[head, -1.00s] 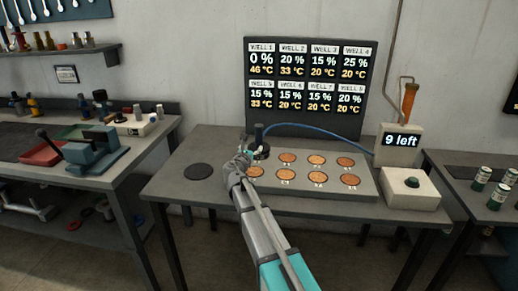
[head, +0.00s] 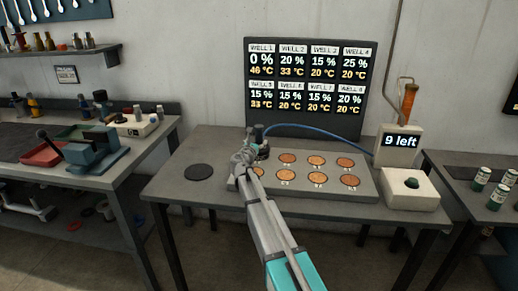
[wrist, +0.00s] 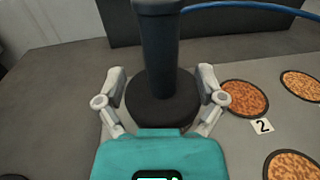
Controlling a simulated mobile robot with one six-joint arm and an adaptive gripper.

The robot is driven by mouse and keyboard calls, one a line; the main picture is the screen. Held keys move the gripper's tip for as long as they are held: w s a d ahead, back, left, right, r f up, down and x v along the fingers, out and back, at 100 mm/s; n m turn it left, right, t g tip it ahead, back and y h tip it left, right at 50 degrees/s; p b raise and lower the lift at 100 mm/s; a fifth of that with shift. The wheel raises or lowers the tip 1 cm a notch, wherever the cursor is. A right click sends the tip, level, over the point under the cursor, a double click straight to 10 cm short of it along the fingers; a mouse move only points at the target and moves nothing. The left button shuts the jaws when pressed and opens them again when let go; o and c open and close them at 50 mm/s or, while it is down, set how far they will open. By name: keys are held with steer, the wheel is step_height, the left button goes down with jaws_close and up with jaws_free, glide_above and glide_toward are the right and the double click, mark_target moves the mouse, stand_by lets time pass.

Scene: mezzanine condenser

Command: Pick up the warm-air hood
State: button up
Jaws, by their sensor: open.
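The warm-air hood (wrist: 153,50) is a dark upright cylinder on a wide round base. It stands at the left back of the well plate, over a well position. In the head view the hood (head: 260,133) is partly hidden behind my gripper. My gripper (wrist: 162,84) is open, with one finger on each side of the hood's lower part in the wrist view. I cannot tell whether the fingers touch it. My gripper (head: 247,153) is also at the plate's left end in the head view.
The grey plate (head: 300,190) holds several copper-coloured wells. A blue hose (head: 320,131) runs right from the hood. A dark round pad (head: 199,172) lies left on the table. A readout board (head: 309,85) stands behind. A "9 left" box (head: 400,152) and a button box (head: 410,196) are at right.

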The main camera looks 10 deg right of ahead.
mark_target(258, 139)
steer(key=shift+x, duration=1.6)
steer(key=shift+r, duration=0.1)
jaws_close()
